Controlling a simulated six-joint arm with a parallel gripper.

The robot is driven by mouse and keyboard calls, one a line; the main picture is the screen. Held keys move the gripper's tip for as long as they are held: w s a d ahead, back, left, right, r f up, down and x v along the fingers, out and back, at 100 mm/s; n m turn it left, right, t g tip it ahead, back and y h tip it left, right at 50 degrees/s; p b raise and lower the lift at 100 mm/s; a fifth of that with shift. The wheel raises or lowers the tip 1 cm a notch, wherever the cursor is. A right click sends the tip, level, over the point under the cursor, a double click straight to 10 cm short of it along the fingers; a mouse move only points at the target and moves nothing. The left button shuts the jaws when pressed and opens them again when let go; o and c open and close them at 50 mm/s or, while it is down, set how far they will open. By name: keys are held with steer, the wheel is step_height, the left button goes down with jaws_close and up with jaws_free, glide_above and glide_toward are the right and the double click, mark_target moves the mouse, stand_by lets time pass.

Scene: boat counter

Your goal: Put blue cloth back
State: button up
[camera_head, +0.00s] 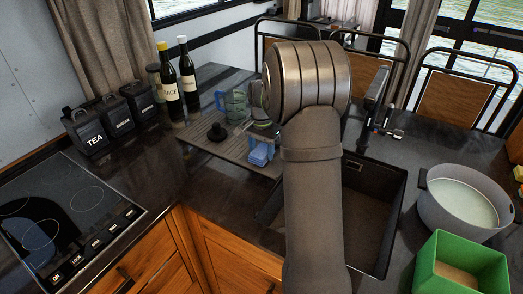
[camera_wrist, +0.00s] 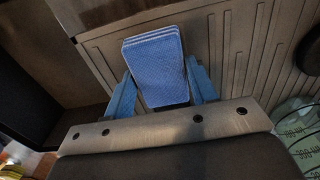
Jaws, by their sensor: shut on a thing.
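The blue cloth (camera_wrist: 154,62) is a folded, layered block in the wrist view. My gripper (camera_wrist: 161,88) has one blue finger on each side of it and is shut on it. The cloth is over the ribbed draining board (camera_wrist: 95,45); I cannot tell whether it touches the board. In the head view, the cloth (camera_head: 258,158) shows at the right part of the draining board (camera_head: 215,148), near the sink edge. My arm hides part of this area.
The sink (camera_head: 380,215) lies right of the board, partly behind my arm. Glasses (camera_head: 234,104), a black stopper-like item (camera_head: 216,132) and bottles (camera_head: 189,75) stand on or near the board. A grey bowl (camera_head: 432,205) and green box (camera_head: 440,255) are at right; the hob (camera_head: 60,205) is at left.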

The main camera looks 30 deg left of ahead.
mark_target(261, 151)
steer(key=shift+f, duration=0.2)
steer(key=o, duration=1)
step_height(261, 151, up, 12)
steer(key=shift+r, duration=0.1)
step_height(261, 151, down, 12)
steer(key=shift+r, duration=1.95)
steer(key=shift+f, duration=0.1)
